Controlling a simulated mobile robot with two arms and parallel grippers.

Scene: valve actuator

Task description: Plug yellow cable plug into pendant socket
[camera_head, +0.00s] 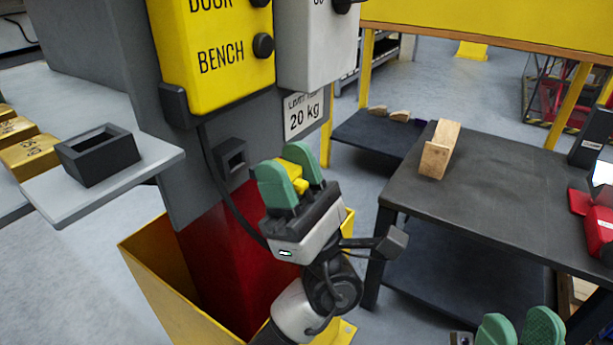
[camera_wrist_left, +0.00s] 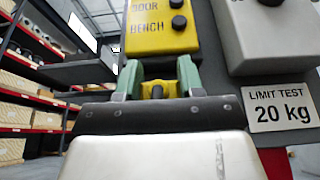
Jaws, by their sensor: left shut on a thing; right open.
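My left gripper (camera_head: 290,178) is shut on the yellow plug (camera_head: 298,172), which shows between its green fingertips. The plug also shows between the fingers in the left wrist view (camera_wrist_left: 158,90). The dark square socket (camera_head: 234,160) is on the grey column, left of the gripper in the head view and apart from it. The yellow pendant box (camera_head: 215,50), marked BENCH, hangs above the socket; it also shows in the left wrist view (camera_wrist_left: 160,28). The plug's front end is hidden. My right gripper (camera_head: 520,328) is open and empty at the bottom right.
A black cable (camera_head: 218,180) hangs down the column beside the socket. A yellow bin (camera_head: 150,265) surrounds the column's red base. A shelf with a black open box (camera_head: 98,156) is at left. A dark table (camera_head: 490,185) with a wooden piece (camera_head: 438,150) stands at right.

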